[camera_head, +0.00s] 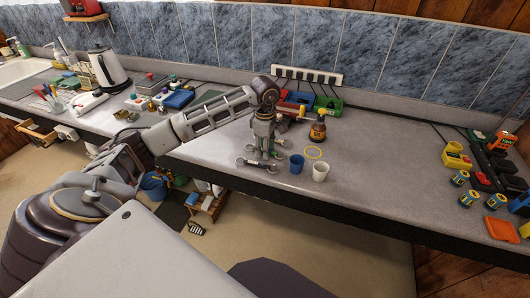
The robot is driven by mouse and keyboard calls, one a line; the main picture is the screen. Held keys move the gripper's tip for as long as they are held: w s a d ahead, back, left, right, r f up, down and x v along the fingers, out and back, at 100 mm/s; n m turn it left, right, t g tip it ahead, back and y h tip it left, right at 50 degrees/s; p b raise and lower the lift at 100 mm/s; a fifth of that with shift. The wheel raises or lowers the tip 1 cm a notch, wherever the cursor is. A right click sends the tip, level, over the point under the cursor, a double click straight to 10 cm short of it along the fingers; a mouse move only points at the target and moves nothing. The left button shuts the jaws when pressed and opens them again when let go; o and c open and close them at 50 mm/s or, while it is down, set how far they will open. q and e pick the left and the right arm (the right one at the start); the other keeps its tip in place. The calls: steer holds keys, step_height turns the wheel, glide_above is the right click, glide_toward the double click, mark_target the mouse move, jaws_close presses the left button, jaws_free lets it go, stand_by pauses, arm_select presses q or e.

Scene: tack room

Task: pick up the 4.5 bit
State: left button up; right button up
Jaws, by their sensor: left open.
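My left arm comes in from the left over the grey worktop (372,180). My left gripper (264,153) points down close above the worktop and is open. Thin metal pieces with rounded ends, which look like a bit (258,165), lie on the worktop just below and around the fingers. The gripper partly hides them, and contact cannot be told. No size marking is readable, so I cannot tell whether it is the 4.5 bit. My right gripper is not in view.
A blue cup (297,164), a white cup (320,172) and a yellow ring (313,153) are right of the gripper. A brown bottle (318,131) stands behind them. Batteries and coloured tools (469,198) crowd the far right. The worktop between is clear.

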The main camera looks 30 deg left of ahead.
arm_select(q)
jaws_close()
stand_by(0.3)
step_height(320, 180, up, 10)
steer(key=b, duration=0.1)
stand_by(0.7)
stand_by(0.4)
